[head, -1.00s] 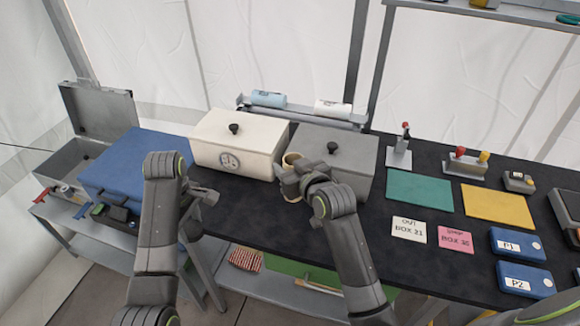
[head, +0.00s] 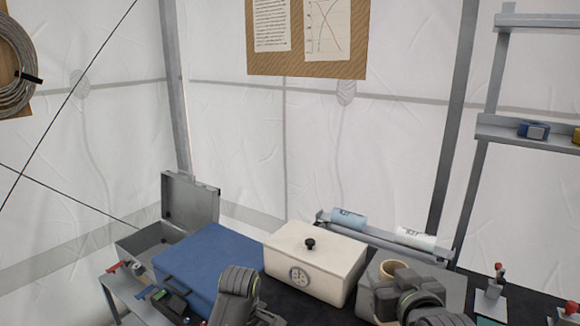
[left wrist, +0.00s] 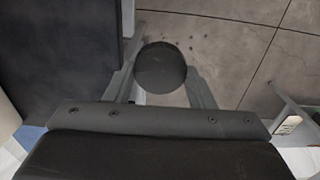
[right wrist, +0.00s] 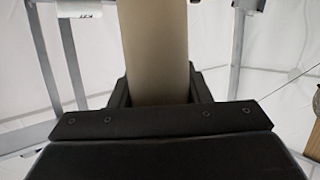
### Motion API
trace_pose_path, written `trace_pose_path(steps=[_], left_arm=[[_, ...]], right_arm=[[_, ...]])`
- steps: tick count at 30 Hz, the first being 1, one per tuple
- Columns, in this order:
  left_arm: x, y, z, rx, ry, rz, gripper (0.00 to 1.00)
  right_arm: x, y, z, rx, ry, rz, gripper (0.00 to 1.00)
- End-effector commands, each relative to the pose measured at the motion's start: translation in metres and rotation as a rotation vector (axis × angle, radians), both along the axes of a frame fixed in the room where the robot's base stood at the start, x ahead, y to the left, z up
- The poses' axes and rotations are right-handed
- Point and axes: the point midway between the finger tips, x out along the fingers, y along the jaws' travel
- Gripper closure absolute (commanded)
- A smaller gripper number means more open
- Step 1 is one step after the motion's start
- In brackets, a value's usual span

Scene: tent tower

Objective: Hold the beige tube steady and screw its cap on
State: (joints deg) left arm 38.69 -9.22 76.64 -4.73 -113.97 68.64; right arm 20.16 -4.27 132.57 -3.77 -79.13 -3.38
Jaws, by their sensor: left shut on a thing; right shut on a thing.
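The beige tube (head: 394,268) stands roughly upright in my right gripper (head: 396,294), its ring-shaped top end showing above the fingers in the head view. In the right wrist view the tube (right wrist: 153,45) runs up between the fingers, which are shut on it. In the left wrist view my left gripper (left wrist: 160,75) is shut on a dark round cap (left wrist: 160,66), over the floor beside the dark table top. In the head view my left arm shows at the bottom, left of the tube; its fingers and the cap are not clear there. Cap and tube are apart.
A white box (head: 315,265) with a dial and black knob stands left of the tube. A grey box (head: 368,300) is behind my right gripper. A blue case (head: 210,262) and an open grey metal box (head: 190,205) are at the left. Bottles (head: 416,238) lie on a rear rail.

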Motion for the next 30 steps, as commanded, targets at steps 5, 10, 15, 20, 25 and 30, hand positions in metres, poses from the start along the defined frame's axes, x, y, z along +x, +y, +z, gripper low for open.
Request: trace_pose_path(steps=[5, 10, 15, 20, 25, 30], left_arm=[[0.0, 0.0, -0.008, 0.0, 0.0, 0.0, 0.72], [0.0, 0.0, -0.009, 0.0, 0.0, 0.0, 0.72], [0.0, 0.0, -0.009, 0.0, 0.0, 0.0, 0.72], [0.0, 0.0, -0.009, 0.0, 0.0, 0.0, 0.72], [0.0, 0.0, -0.009, 0.0, 0.0, 0.0, 0.72], [0.0, 0.0, -0.009, 0.0, 0.0, 0.0, 0.72]], right_arm=[[-0.026, -0.009, 0.018, 0.022, -0.005, -0.051, 0.97], [-0.034, -0.012, 0.022, 0.032, -0.001, -0.069, 0.97], [-0.035, -0.012, 0.023, 0.033, 0.0, -0.07, 0.97], [-0.034, -0.012, 0.023, 0.032, 0.0, -0.069, 0.97], [-0.035, -0.011, 0.022, 0.032, 0.0, -0.065, 0.97], [-0.038, -0.001, 0.015, 0.032, 0.003, -0.002, 0.97]])
